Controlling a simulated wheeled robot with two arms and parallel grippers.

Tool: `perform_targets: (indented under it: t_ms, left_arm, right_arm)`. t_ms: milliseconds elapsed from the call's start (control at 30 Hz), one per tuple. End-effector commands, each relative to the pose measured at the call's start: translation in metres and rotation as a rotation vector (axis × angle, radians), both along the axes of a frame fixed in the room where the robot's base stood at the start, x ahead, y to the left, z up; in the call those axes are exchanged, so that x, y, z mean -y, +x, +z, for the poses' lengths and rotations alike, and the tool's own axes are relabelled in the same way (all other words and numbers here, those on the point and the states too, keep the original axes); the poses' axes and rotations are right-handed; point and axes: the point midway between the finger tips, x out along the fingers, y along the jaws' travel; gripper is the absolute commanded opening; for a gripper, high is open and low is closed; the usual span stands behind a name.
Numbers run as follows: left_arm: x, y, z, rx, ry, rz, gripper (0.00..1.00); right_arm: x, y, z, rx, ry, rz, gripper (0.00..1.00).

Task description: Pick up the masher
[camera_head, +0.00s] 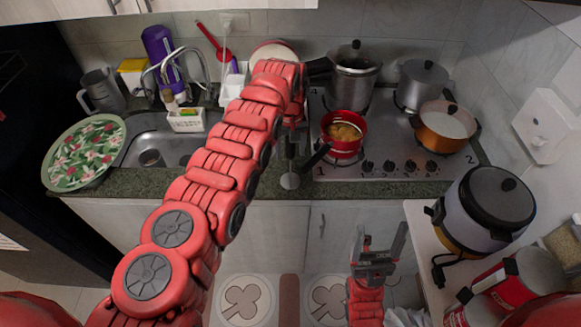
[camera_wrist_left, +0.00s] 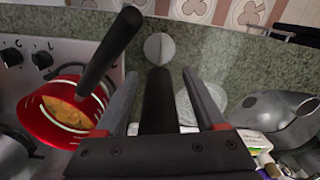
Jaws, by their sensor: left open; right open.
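The masher lies on the granite counter left of the stove, its round grey head (camera_head: 289,181) toward the counter's front edge. In the left wrist view its pale disc (camera_wrist_left: 159,48) and dark handle (camera_wrist_left: 158,98) show. My left gripper (camera_wrist_left: 160,76) is open, with one finger on each side of the handle; I cannot tell whether either finger touches it. In the head view my left arm hides most of that gripper and the far part of the masher. My right gripper (camera_head: 383,250) is open and empty, low in front of the cabinets.
A red pan (camera_head: 343,132) with yellow food is on the stove, its dark handle close to the masher. Other pots and the sink (camera_head: 160,140) flank this spot. A rice cooker (camera_head: 488,208) stands on the right side counter.

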Motion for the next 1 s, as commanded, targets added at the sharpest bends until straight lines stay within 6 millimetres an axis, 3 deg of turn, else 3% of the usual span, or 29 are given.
perform_targets:
  t_ms: [167, 533, 1000]
  left_arm:
    - [0.0003, 0.0006, -0.0001, 0.002, -0.001, -0.001, 0.68]
    - [0.0004, 0.0008, 0.0005, 0.003, 0.0, -0.001, 0.02]
    - [0.0, 0.0015, 0.0025, 0.004, -0.001, -0.001, 0.0]
  right_arm:
    - [0.0, 0.0, -0.0011, 0.0, 0.0, 0.0, 0.78]
    - [0.0, 0.0, -0.0011, 0.0, 0.0, 0.0, 0.78]
    - [0.0, 0.0, -0.0019, 0.0, 0.0, 0.0, 0.78]
